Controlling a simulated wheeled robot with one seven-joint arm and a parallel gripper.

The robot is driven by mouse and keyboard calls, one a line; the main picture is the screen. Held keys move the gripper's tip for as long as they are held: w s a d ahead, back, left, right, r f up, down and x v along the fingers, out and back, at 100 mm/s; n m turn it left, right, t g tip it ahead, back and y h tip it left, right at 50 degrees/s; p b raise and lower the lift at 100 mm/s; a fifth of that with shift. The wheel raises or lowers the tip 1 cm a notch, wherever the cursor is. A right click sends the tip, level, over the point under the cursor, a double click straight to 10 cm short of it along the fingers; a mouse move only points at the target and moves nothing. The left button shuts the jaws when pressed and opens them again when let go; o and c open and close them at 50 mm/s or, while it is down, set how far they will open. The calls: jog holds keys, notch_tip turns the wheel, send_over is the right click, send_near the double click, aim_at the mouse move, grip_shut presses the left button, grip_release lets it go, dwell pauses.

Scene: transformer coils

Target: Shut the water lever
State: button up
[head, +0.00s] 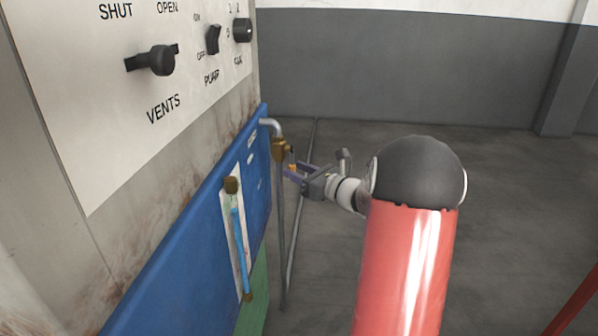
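A brass valve (279,150) sits on a grey pipe that bends out of the blue panel and runs down to the floor. A small dark part, perhaps the water lever (289,149), shows at the valve's right side; its position is too small to tell. My gripper (291,172) is just right of and below the valve, pointing left at it. Its purple fingers look parted, with a small orange piece near the tips. I cannot tell whether a finger touches the lever.
The control panel at left carries a black VENTS lever (152,60), a PUMP switch (213,39) and a dark knob (242,30). Below, the blue panel (185,240) holds a sight tube (238,240) with brass ends. The floor (520,200) at right is open, with a red bar (580,305) at the lower right.

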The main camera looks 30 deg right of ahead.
jog(key=shift+c, duration=0.3)
grip_shut()
jog(key=shift+a+r, duration=0.1)
